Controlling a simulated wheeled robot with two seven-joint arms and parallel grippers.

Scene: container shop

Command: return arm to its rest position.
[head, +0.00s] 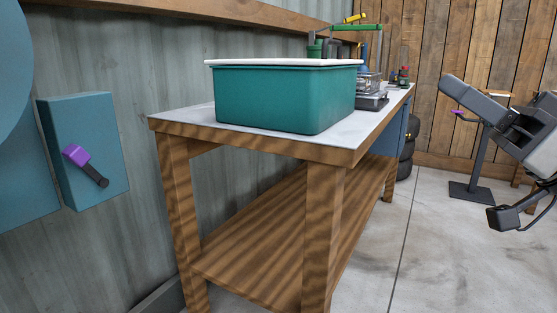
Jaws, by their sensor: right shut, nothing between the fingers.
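My right gripper (452,88) is at the right side of the head view, dark grey, on my arm that comes in from the right edge. It points up and to the left, raised above the concrete floor. Its fingers are shut and hold nothing. It is apart from the workbench (255,141) and from the teal bin on it. My left gripper is not in view.
A teal bin (285,98) with a white rim stands on the bench's near end; small items stand behind it. A black post stand (477,160) is behind my right arm. A blue wall box (85,130) with a purple-handled lever is at left. Bare floor (430,260) lies right of the bench.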

